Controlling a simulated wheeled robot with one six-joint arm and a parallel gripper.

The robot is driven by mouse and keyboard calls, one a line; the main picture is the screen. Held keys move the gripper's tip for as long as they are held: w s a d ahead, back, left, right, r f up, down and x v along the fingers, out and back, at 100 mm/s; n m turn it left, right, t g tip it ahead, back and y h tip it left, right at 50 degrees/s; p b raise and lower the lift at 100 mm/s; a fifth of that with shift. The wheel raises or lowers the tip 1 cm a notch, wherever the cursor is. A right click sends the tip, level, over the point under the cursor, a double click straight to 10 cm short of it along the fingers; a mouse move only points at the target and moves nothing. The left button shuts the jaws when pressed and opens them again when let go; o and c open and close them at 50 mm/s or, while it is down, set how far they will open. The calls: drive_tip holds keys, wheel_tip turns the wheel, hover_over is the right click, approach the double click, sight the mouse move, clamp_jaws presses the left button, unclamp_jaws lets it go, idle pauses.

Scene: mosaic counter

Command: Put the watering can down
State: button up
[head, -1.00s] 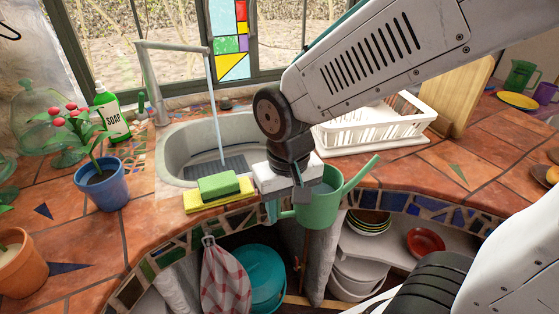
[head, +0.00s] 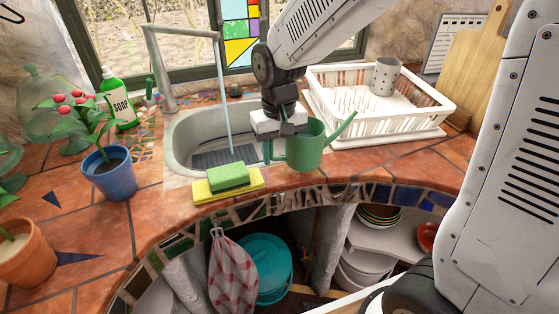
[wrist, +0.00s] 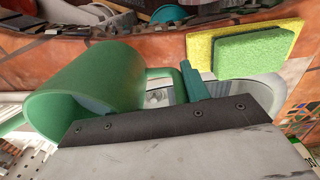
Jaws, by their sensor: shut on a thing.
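The green watering can (head: 301,148) is upright in the head view, at the sink's right front rim, with its spout pointing up and right. My gripper (head: 271,150) is shut on its handle from the left side. In the wrist view the can (wrist: 92,88) shows its open rim and its handle, with my teal fingertip (wrist: 192,80) at the handle. I cannot tell whether its base touches the tiled counter (head: 370,170).
The sink (head: 185,140) with a running tap is at left. A green and yellow sponge (head: 229,178) lies at its front. A white dish rack (head: 390,125) with a grey cup (head: 384,77) stands right. Free tiles lie before the rack.

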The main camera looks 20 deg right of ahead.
sight(279, 160)
drive_tip(key=shift+w+f, duration=0.1)
drive_tip(key=shift+f, duration=1.65)
drive_tip(key=shift+f, duration=0.1)
drive_tip(key=o, duration=1.5)
wheel_tip(279, 160, up, 12)
drive_tip(key=shift+f, duration=0.2)
drive_tip(key=shift+d+r, duration=0.1)
drive_tip(key=shift+r, duration=0.3)
